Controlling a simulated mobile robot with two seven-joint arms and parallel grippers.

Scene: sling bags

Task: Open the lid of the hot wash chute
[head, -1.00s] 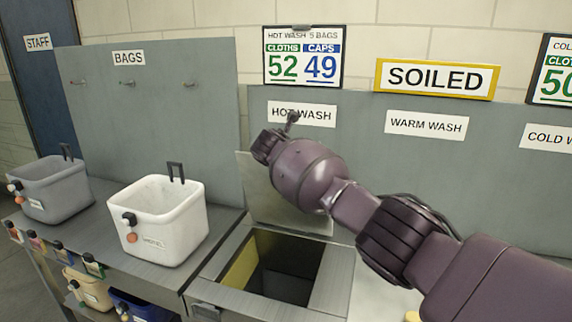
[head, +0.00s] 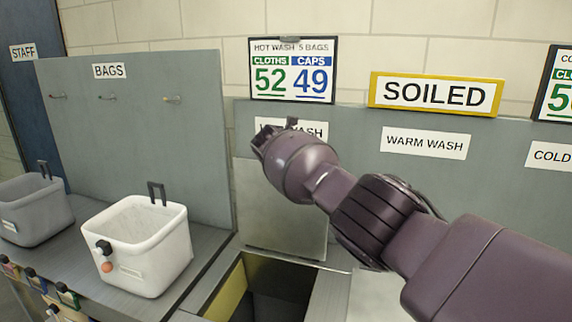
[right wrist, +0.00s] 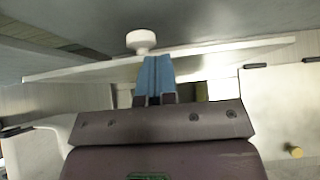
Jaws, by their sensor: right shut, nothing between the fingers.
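The hot wash chute's lid (head: 280,215), a plain grey metal panel, stands raised at the back of its opening, below the partly covered HOT WASH label (head: 309,130). The chute opening (head: 285,305) in front of it is uncovered, dark with a yellowish inner side. My right arm comes in from the right across the lid's upper right part; its hand is near the label. In the right wrist view my right gripper (right wrist: 157,78) has its blue fingers together and empty, beside a pale plate seen edge-on (right wrist: 230,52) with a white knob (right wrist: 141,40). I cannot tell whether they touch.
A white bag bin (head: 150,250) and a grey bin (head: 35,212) stand on the counter at left. A yellow-framed SOILED sign (head: 435,94) and a count board (head: 293,70) sit above the back panel. My right arm hides the area in front of the warm wash label (head: 424,142).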

